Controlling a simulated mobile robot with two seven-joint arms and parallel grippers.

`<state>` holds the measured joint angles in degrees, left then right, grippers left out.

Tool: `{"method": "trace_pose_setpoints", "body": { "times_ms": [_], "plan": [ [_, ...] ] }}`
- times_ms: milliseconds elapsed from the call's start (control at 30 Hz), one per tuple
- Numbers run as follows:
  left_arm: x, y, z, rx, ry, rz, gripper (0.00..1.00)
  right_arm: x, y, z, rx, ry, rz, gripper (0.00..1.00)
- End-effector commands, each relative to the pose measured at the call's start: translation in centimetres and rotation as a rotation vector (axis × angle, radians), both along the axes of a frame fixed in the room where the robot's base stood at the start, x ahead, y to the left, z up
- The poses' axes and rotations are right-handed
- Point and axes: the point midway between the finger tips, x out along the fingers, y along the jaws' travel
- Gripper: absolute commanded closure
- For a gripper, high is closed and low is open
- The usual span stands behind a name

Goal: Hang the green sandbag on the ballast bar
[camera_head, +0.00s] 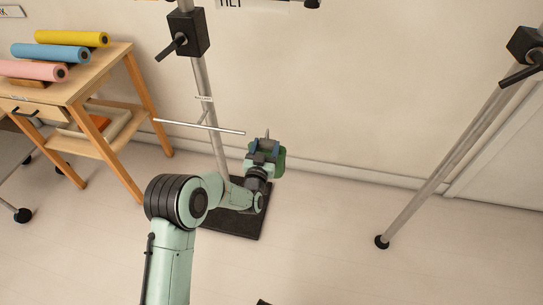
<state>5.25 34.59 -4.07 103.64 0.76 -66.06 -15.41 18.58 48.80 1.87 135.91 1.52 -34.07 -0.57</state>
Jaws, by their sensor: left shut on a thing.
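The green sandbag (280,163) shows as a dark green patch behind my left gripper, which hides most of it. My left gripper (264,146) is shut on the sandbag and holds it above the floor, just right of the stand. The ballast bar (198,127) is a thin silver rod crossing the stand's upright pole, with its right end free. The gripper and sandbag are beside that right end in the picture, slightly lower; I cannot tell the gap in depth. My right gripper is not in view.
A wooden table (118,52) with yellow, blue and pink rolls stands at left. Another stand's leg (440,175) slants at right. The floor between is clear.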

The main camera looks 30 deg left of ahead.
Motion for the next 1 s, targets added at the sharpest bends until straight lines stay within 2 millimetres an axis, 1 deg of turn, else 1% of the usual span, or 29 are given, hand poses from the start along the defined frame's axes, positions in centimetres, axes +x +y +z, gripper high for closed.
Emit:
{"method": "trace_pose_setpoints", "body": {
  "times_ms": [33,100,300,1000],
  "plan": [
    [0.4,0.3,0.3,0.002,-0.019,0.005,1.00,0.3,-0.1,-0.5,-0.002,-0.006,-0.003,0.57],
    [0.6,0.5,0.3,0.002,-0.020,0.008,1.00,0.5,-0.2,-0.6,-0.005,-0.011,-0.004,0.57],
    [0.6,0.6,0.5,0.001,-0.020,0.010,1.00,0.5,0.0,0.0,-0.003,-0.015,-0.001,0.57],
    [-0.4,4.9,0.3,0.003,-0.021,0.009,1.00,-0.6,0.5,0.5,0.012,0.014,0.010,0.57]
  ]
}}
